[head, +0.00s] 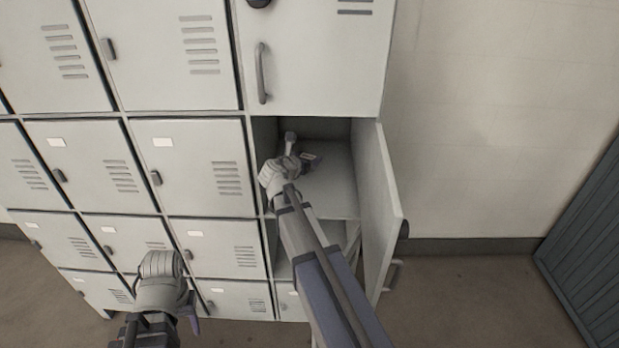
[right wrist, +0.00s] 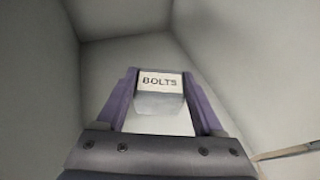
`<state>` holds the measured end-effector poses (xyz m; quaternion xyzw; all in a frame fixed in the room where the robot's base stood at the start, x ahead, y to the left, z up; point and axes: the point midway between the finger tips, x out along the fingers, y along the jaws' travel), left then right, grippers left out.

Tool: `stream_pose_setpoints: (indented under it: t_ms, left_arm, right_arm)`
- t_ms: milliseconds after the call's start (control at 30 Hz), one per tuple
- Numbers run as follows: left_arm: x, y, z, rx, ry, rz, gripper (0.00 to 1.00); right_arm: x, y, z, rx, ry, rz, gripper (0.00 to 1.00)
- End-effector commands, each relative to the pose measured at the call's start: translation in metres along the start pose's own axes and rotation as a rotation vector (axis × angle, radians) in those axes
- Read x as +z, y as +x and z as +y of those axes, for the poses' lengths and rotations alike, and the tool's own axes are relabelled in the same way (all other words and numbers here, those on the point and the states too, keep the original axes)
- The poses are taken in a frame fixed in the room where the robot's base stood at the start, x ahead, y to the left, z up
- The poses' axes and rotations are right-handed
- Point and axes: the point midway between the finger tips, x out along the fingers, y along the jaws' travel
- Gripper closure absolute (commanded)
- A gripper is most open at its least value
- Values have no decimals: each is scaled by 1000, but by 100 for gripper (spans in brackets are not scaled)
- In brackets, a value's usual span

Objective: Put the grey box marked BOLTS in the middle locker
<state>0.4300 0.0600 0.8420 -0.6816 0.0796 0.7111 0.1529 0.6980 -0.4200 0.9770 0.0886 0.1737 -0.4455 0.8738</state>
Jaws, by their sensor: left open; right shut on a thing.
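The grey box marked BOLTS (right wrist: 160,83) is between the purple fingers of my right gripper (right wrist: 160,92) in the right wrist view, its lettering facing the camera. In the head view my right gripper (head: 308,162) reaches inside the open middle locker (head: 333,188), above its floor; the box is small and partly hidden there. I cannot tell whether the box touches the floor. The locker door (head: 378,205) is swung open to the right. My left gripper (head: 190,308) is open and empty, low in front of the closed lockers.
A closed upper locker door (head: 315,55) with a long handle is above the opening. Closed small lockers (head: 195,165) fill the left. Another compartment lies below the opening, partly hidden by my right arm. Bare wall (head: 500,120) and a blue-grey panel (head: 590,250) are on the right.

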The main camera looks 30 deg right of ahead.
Motion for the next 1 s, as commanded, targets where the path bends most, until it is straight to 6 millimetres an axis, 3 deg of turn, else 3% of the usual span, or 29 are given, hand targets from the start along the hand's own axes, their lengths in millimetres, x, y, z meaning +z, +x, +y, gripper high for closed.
stream_pose_setpoints:
  t_ms: [33,300,567,900,1000]
  left_arm:
    - [-1,13,1,0,0,0,50]
    - [-3,52,5,0,0,0,50]
    - [-3,55,5,0,1,0,50]
    - [-6,91,9,0,1,0,50]
    - [-6,92,9,0,1,0,50]
  right_arm:
    - [-12,5,0,0,0,0,100]
    - [-49,20,0,0,0,0,100]
    - [-51,21,0,0,0,0,100]
    - [-85,35,0,0,0,0,100]
    - [-86,35,0,0,0,0,100]
